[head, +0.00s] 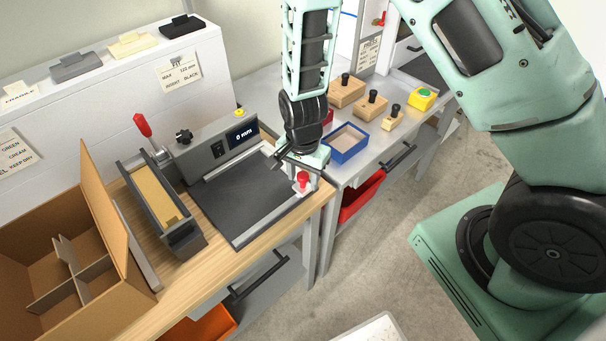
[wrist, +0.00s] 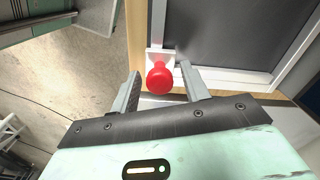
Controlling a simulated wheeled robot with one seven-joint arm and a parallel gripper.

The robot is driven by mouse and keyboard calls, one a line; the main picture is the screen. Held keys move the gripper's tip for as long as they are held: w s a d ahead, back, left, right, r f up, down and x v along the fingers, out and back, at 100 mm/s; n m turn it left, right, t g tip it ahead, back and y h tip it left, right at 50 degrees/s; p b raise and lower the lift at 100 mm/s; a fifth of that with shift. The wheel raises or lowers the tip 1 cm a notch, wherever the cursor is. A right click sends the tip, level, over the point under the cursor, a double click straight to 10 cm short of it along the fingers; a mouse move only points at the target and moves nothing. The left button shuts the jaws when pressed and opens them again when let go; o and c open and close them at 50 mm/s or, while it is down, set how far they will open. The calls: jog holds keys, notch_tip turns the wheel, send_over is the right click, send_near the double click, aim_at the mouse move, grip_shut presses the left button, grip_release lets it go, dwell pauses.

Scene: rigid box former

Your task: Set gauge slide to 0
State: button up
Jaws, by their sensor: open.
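The gauge slide's red knob (head: 303,180) stands on a white block at the right front edge of the dark gauge plate (head: 245,197). My gripper (head: 297,165) is just above and beside the knob. In the wrist view the red knob (wrist: 159,77) sits between the two spread fingers of my gripper (wrist: 160,84), with gaps showing on both sides. The gripper is open and holds nothing. The gauge's small display (head: 242,134) appears to read 0 mm.
A cardboard box with dividers (head: 100,208) and a dark trough with a tan block (head: 153,192) stand left of the plate. A blue tray (head: 347,143), knobbed wooden blocks (head: 370,104) and a green button on a yellow base (head: 423,97) are on the bench behind.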

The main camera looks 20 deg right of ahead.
jog(key=shift+f, duration=0.2)
grip_shut()
jog(key=s+a+p, duration=0.1)
jog(key=s+a, duration=0.1)
jog(key=a, duration=0.4)
jog(key=s+a+p, duration=0.2)
jog(key=a, duration=0.5)
jog(key=s+a+p, duration=0.1)
jog(key=s+a, duration=0.1)
jog(key=a, duration=0.4)
jog(key=shift+s+a+r+p, duration=0.1)
jog(key=shift+s+a+p, duration=0.1)
jog(key=shift+p, duration=0.2)
grip_release()
jog(key=shift+a, duration=0.15)
jog(key=shift+w, duration=0.1)
